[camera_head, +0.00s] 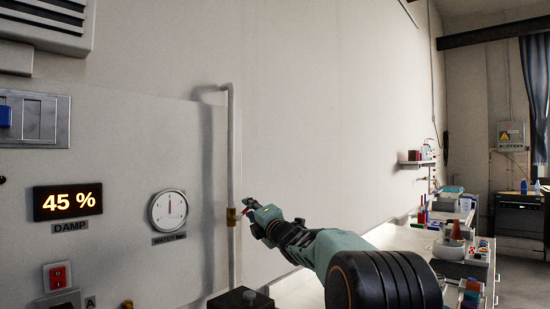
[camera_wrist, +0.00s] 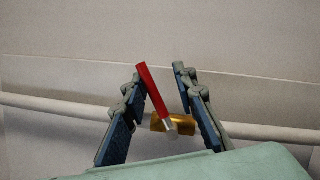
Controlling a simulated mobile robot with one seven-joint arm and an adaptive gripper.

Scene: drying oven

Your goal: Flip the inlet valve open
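The inlet valve has a brass body (camera_head: 231,217) on a white vertical pipe (camera_head: 231,150) along the wall in the head view. In the wrist view the brass body (camera_wrist: 182,123) sits on the pipe, and its red lever (camera_wrist: 152,88) with a silver stem leans between my fingers. My gripper (camera_wrist: 160,76) is open, with one finger on each side of the lever. The left finger looks very close to the lever; I cannot tell whether they touch. The right finger is clearly apart from it. In the head view my gripper (camera_head: 250,208) is at the valve and partly hides the lever.
Left of the pipe, a panel carries a lit "45 %" DAMP display (camera_head: 68,201), a round WATER dial (camera_head: 168,211) and a red switch (camera_head: 57,276). A cluttered bench (camera_head: 400,238) runs along the wall at right. Bare wall surrounds the upper pipe.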

